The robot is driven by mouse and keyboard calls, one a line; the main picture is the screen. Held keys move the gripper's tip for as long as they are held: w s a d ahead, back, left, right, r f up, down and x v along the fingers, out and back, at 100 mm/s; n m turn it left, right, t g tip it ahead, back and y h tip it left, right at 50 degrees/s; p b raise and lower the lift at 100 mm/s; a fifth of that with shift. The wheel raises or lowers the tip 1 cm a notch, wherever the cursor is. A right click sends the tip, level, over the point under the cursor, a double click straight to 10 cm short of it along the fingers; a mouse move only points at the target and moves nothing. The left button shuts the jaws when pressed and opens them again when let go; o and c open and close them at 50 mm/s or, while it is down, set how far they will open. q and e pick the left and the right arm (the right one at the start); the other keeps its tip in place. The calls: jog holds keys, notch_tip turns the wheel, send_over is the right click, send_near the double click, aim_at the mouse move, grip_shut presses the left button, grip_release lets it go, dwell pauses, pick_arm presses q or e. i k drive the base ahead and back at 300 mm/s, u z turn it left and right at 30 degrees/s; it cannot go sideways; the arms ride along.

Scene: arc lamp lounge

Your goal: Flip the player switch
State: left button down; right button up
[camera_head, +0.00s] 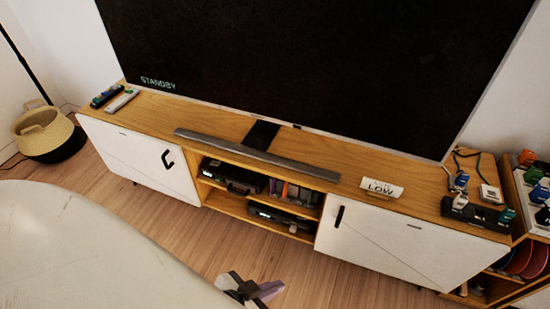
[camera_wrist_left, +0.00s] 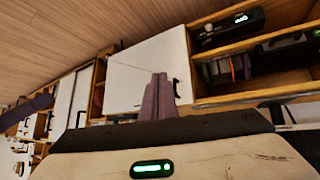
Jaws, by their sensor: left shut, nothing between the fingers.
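Two dark player-like devices sit in the open middle shelves of the wooden console. One is on the upper shelf (camera_head: 232,177) and one is on the lower shelf (camera_head: 283,218). The left wrist view shows a device with a small lit display (camera_wrist_left: 228,28). I cannot make out a switch on either device. My left gripper (camera_head: 264,290) is at the bottom of the head view, over the floor in front of the console and apart from the shelves. Its shut, empty fingers also show in the left wrist view (camera_wrist_left: 158,97). My right gripper is in neither view.
White cabinet doors flank the shelves, left (camera_head: 143,157) and right (camera_head: 389,243). The wooden floor (camera_head: 130,195) in front looks clear.

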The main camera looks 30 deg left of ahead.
aim_at(214, 163)
jog(key=z, duration=0.45)
jog(key=k, duration=0.95)
jog(key=u, duration=1.35)
jog(key=i, duration=0.45)
